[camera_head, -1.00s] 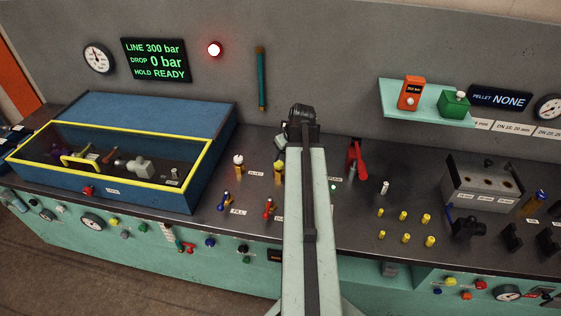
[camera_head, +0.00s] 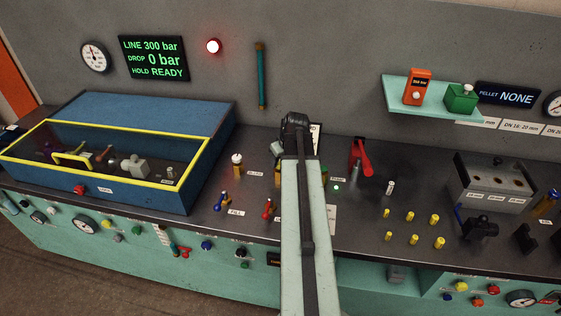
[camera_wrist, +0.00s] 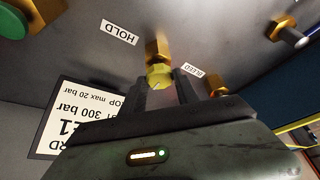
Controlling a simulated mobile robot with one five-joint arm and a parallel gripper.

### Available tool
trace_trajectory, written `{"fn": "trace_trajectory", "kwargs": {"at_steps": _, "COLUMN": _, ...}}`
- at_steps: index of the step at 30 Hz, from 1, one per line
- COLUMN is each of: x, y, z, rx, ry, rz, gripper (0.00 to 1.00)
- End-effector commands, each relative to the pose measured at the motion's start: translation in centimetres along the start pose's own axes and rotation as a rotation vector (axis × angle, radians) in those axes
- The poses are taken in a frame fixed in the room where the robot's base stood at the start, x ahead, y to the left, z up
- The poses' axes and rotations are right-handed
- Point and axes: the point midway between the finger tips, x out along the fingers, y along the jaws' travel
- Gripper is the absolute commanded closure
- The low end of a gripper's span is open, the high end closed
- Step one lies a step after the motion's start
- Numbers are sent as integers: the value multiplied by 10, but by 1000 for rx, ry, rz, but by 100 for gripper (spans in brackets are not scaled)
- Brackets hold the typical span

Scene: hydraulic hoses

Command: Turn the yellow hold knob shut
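The yellow hold knob (camera_wrist: 158,75) sits on a brass valve body, near the HOLD label (camera_wrist: 117,32) in the wrist view. My gripper (camera_wrist: 161,84) is at the knob, with one dark finger on each side of it. The fingers are spread; I cannot tell whether they touch the knob. In the head view my arm hides most of the hold valve, and my gripper's wrist (camera_head: 295,122) stands over that part of the bench. The wall display (camera_head: 154,59) reads LINE 300 bar, DROP 0 bar, HOLD READY.
A white card (camera_wrist: 70,115) and a green knob (camera_wrist: 11,22) lie on the other side. A blue case (camera_head: 190,125) stands left; a red lever (camera_head: 361,158) stands right.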

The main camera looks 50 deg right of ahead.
Motion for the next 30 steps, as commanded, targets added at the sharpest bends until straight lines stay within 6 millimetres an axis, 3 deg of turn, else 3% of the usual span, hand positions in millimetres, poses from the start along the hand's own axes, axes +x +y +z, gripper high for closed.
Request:
{"fn": "trace_trajectory", "kwargs": {"at_steps": 14, "x": 0, "y": 1, "z": 1, "rx": 110, "ry": 1, "rz": 46, "gripper": 100}}
{"fn": "trace_trajectory", "kwargs": {"at_steps": 30, "x": 0, "y": -2, "z": -1, "rx": 556, "ry": 2, "rz": 231, "gripper": 100}}
